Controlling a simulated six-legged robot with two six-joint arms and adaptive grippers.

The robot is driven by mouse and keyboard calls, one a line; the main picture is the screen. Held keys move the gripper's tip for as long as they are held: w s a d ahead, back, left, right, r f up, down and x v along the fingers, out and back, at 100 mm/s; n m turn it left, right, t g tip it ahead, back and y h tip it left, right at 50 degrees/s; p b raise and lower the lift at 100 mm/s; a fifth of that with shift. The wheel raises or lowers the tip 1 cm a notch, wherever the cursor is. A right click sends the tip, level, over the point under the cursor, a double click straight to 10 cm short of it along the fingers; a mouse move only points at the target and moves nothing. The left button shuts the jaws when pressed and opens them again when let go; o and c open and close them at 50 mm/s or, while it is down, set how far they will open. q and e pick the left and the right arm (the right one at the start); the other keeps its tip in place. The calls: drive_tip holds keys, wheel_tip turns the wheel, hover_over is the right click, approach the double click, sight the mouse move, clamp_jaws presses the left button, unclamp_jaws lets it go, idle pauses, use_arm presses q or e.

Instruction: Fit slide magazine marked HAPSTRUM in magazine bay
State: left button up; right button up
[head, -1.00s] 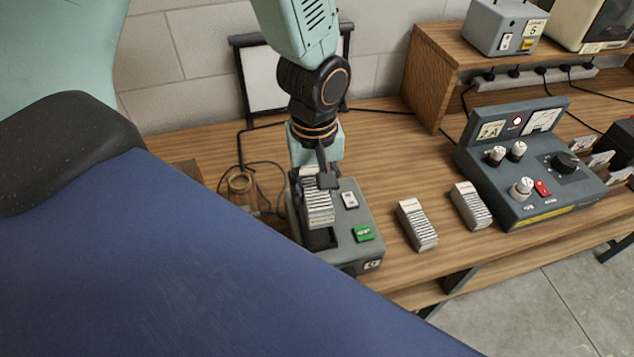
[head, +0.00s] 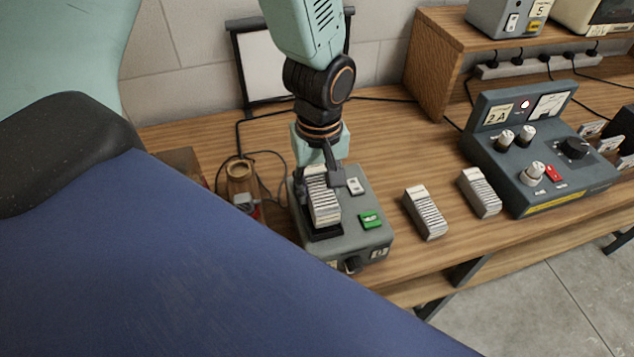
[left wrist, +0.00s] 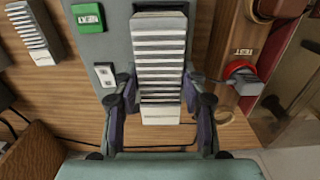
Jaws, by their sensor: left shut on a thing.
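My left gripper (head: 325,181) is shut on a white slide magazine (head: 322,204) with dark ribs, one finger on each side. The magazine also shows in the left wrist view (left wrist: 160,58), between the two fingers (left wrist: 160,103). It is at the black magazine bay (head: 326,234) of a grey projector unit (head: 372,195); a strip of the bay shows along its near end. How deep it sits in the bay I cannot tell. I cannot read its mark. Two similar magazines, one nearer (head: 425,213) and one farther right (head: 480,192), lie on the bench. My right gripper is out of view.
The unit has a green switch (head: 370,219) and a white switch (head: 355,186). A grey control box (head: 540,150) stands to the right on the wooden bench (head: 400,150).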

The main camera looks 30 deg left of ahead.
use_arm(q)
drive_tip(key=shift+f+b, duration=0.4)
drive_tip(key=shift+f, duration=0.4)
drive_tip(key=shift+a, duration=0.15)
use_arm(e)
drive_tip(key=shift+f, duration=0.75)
use_arm(q)
drive_tip(key=shift+s+r, duration=0.1)
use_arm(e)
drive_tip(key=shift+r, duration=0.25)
use_arm(q)
drive_tip(key=shift+p, duration=0.5)
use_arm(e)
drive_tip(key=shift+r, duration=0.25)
use_arm(q)
drive_tip(key=shift+f+b, duration=0.45)
drive_tip(key=shift+f, duration=0.2)
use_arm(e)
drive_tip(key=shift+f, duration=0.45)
use_arm(q)
drive_tip(key=o, duration=1)
